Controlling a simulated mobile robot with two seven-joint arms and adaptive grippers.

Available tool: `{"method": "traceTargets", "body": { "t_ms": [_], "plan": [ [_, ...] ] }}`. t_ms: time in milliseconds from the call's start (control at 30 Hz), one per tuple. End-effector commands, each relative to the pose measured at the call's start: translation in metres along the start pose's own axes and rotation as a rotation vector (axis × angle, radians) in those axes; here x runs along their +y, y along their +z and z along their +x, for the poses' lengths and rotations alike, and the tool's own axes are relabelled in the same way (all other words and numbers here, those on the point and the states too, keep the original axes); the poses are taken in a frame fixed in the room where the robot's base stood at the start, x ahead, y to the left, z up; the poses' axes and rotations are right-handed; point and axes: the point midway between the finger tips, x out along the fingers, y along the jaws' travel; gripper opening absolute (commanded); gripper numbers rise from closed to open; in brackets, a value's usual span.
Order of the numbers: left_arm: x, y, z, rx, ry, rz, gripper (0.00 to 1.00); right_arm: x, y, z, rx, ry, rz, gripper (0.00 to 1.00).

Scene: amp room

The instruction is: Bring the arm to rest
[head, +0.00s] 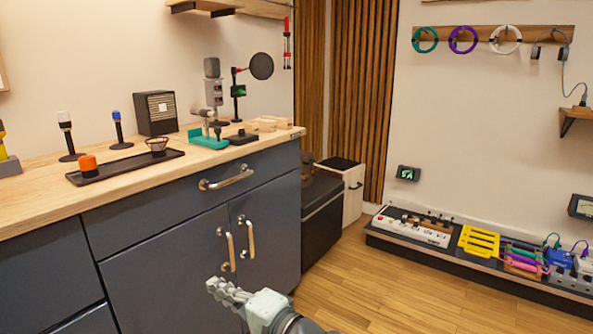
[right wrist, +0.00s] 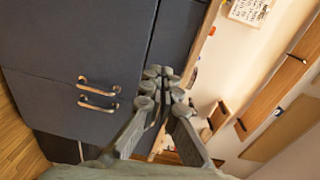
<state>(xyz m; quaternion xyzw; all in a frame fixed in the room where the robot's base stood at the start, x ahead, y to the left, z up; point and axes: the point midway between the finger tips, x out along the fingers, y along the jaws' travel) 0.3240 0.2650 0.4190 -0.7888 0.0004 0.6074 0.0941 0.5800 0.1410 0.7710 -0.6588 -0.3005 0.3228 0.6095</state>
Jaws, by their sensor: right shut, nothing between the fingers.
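My right gripper (head: 228,291) shows at the bottom of the head view, in front of the grey cabinet (head: 160,275) and below its door handles. Its fingers are together and nothing is between them. In the right wrist view the closed fingers (right wrist: 163,88) stand in the middle, with the cabinet doors (right wrist: 75,50) behind and to the left. The gripper looks clear of the cabinet and its handles, though the exact gap is hard to tell. My left gripper is not in view.
The wooden worktop (head: 40,200) carries a black tray (head: 125,168), microphones and a small speaker (head: 155,113). Bar handles (head: 227,177) stick out from the cabinet front. A low black shelf (head: 480,265) with power strips runs along the right wall. The wooden floor (head: 385,290) between is clear.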

Motion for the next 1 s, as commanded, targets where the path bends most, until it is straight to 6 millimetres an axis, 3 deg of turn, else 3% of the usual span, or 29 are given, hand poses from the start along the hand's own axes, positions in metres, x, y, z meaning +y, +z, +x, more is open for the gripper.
{"method": "traceTargets", "body": {
  "t_ms": [33,200,567,767,867,1000],
  "plan": [
    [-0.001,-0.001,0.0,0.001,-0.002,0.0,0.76,0.016,-0.013,-0.01,0.012,0.034,-0.026,0.0],
    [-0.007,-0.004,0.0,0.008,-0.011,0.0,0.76,0.06,-0.055,-0.045,0.05,0.137,-0.101,0.0],
    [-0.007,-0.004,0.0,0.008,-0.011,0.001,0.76,0.131,-0.146,-0.136,0.129,0.356,-0.262,0.0],
    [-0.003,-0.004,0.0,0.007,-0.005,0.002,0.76,0.198,-0.15,-0.194,0.113,0.591,-0.506,0.0],
    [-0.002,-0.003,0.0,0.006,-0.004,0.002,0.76,0.232,-0.155,-0.234,0.086,0.731,-0.628,0.0],
    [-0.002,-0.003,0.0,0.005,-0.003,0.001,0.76,0.281,-0.161,-0.31,0.006,0.977,-0.81,0.0]
  ]
}}
